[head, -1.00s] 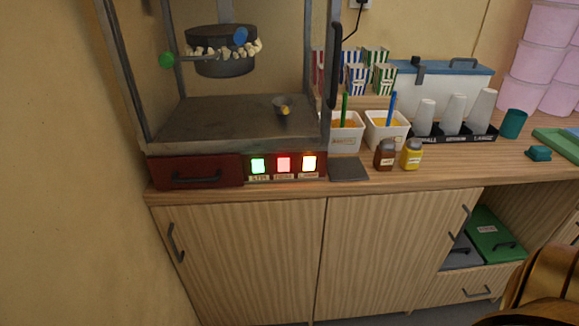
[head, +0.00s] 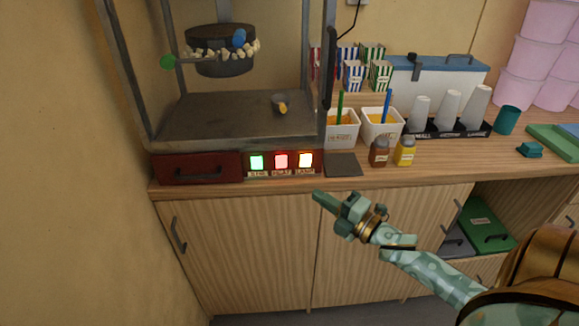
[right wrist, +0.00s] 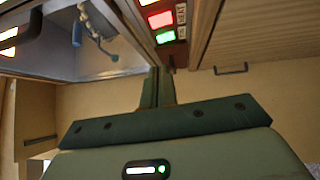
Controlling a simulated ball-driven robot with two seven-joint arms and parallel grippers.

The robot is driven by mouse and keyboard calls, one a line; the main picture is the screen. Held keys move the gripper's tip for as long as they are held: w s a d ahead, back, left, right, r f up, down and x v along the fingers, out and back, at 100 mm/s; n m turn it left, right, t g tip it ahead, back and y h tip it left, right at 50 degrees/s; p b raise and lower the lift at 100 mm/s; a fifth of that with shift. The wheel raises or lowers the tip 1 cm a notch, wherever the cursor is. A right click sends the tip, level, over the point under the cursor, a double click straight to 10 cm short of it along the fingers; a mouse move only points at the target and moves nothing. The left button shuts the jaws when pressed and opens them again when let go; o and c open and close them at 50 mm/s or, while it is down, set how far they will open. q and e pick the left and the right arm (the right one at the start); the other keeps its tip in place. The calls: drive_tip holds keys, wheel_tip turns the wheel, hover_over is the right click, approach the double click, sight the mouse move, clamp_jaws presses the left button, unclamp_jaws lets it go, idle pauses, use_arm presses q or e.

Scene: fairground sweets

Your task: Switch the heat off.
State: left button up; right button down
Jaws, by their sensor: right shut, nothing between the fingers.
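The popcorn machine's front panel carries three lit switches in a row. The heat switch (head: 281,161) glows red in the middle, with a small label below it. The green switch (head: 257,162) is to its left and the pale yellow lamp switch (head: 305,160) to its right. My right gripper (head: 318,197) is shut and empty, in front of the cabinet, below and right of the panel, apart from it. In the right wrist view the shut fingers (right wrist: 158,85) show below the green switch (right wrist: 168,37) and the red heat switch (right wrist: 160,19). My left gripper is out of view.
The machine's red drawer (head: 198,167) is left of the switches. A dark flat pad (head: 342,164) lies on the counter to their right, then brown (head: 379,151) and yellow (head: 404,151) shakers. The space before the panel is clear.

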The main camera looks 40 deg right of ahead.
drive_tip(key=shift+n, duration=0.4)
drive_tip(key=shift+f, duration=0.1)
drive_tip(key=b, duration=0.1)
approach(278, 160)
drive_tip(key=w+a, duration=0.2)
drive_tip(key=a, duration=0.2)
drive_tip(key=w, duration=0.1)
drive_tip(key=w+d, duration=0.1)
drive_tip(key=w+d+b, duration=0.1)
drive_tip(key=shift+w+d+r, duration=0.2)
drive_tip(key=shift+w+r, duration=0.05)
drive_tip(key=shift+w, duration=0.1)
